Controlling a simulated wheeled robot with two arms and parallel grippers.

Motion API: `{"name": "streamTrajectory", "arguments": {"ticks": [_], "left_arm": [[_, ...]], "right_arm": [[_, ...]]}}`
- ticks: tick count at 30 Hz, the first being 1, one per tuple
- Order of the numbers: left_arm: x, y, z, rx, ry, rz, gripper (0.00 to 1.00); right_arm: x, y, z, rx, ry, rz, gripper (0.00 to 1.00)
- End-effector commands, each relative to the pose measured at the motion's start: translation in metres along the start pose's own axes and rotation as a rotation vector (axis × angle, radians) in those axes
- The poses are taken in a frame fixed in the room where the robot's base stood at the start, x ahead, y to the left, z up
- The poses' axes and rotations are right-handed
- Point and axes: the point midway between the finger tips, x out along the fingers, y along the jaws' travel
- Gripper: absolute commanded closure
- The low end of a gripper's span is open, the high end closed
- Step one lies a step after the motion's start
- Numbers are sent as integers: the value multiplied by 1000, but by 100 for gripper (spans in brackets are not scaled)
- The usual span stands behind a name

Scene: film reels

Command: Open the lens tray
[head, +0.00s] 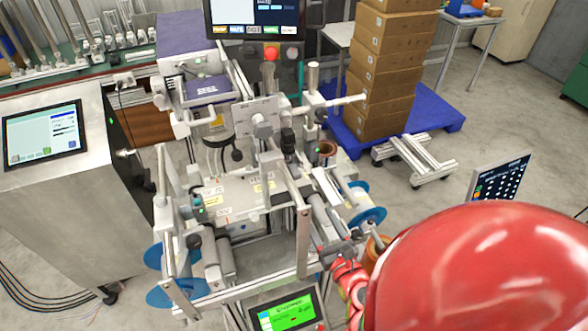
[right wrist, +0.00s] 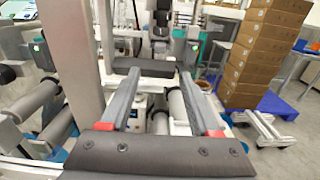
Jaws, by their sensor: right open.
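The machine (head: 235,190) stands in the middle of the head view, with a metal frame, rollers and blue reel discs. I cannot surely make out a lens tray on it in either view. My right gripper (right wrist: 158,78) is open, its two grey fingers spread wide in the right wrist view. A short dark bar (right wrist: 143,67) shows across the space near the fingertips; I cannot tell whether they touch it. In the head view my right gripper (head: 345,246) is at the machine's front right, partly hidden behind my red arm. My left gripper is not in view.
An upright metal post (right wrist: 72,55) stands close to the left finger. A green-lit screen (head: 287,309) is at the machine's front. A blue reel disc (head: 368,204) is on its right. Stacked boxes (head: 385,75) stand on a blue pallet behind. A steel cabinet (head: 65,185) is at left.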

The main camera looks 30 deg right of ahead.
Motion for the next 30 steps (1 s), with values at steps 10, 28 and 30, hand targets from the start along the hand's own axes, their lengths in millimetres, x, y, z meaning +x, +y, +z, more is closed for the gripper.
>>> {"name": "streamTrajectory", "arguments": {"ticks": [10, 28, 30], "left_arm": [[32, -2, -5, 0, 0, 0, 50], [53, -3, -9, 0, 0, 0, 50], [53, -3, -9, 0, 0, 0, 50]], "right_arm": [[72, 1, 6, -4, -2, 5, 38], [163, 0, 0, -5, 2, 1, 38], [164, -1, 0, -5, 2, -1, 38]]}}
